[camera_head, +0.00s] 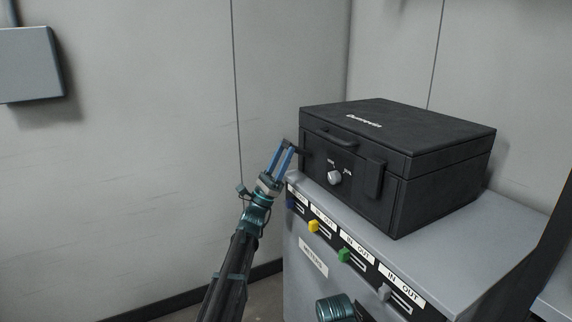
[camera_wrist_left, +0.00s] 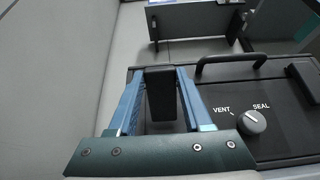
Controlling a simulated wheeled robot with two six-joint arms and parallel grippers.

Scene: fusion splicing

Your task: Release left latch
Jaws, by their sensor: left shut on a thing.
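A closed black case (camera_head: 440,155) stands on top of a grey cabinet, lid down. The right latch (camera_head: 374,178) lies against the front of the case. My right gripper is out of view.
A knob (camera_head: 334,177) marked VENT and SEAL sits between the latches, below a carry handle (camera_head: 337,136). The cabinet (camera_head: 480,240) has labelled IN/OUT slots with coloured knobs along its front edge. A wall stands close behind; space left of the case is clear.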

